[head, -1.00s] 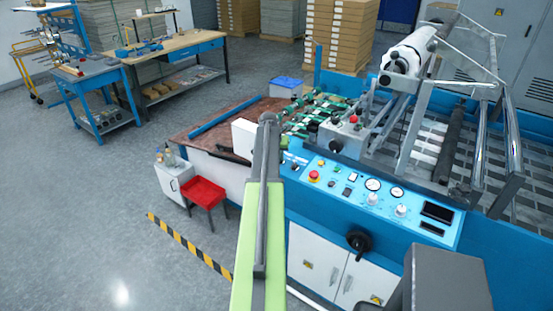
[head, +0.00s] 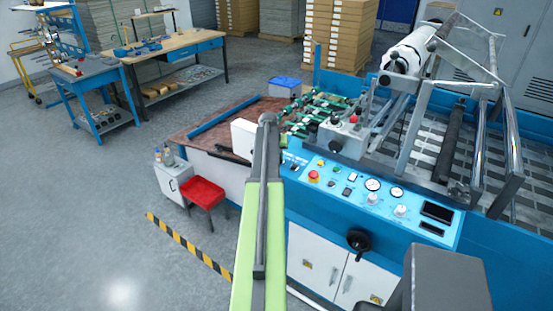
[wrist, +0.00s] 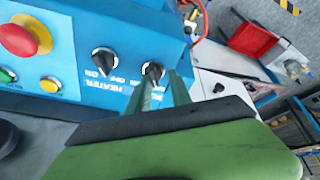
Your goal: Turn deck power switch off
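In the wrist view a black rotary switch (wrist: 153,71) sits at the right end of the blue control panel. Its label is mostly covered by a finger, so I cannot read its full name. My gripper (wrist: 161,82) is at this switch, with its two green-grey fingers apart. The tips are close to the knob, with the left finger overlapping its lower edge; contact is unclear. A second black switch, marked HEATER (wrist: 104,61), is just left of it. In the head view my arm hides the gripper, and the small switches (head: 294,165) show beside the arm.
A red emergency button (wrist: 18,38), a green button (wrist: 6,75) and an orange button (wrist: 50,85) are left of the switches. The blue panel (head: 335,205) also carries gauges and knobs. A red stool (head: 202,191) stands on the floor left of the machine.

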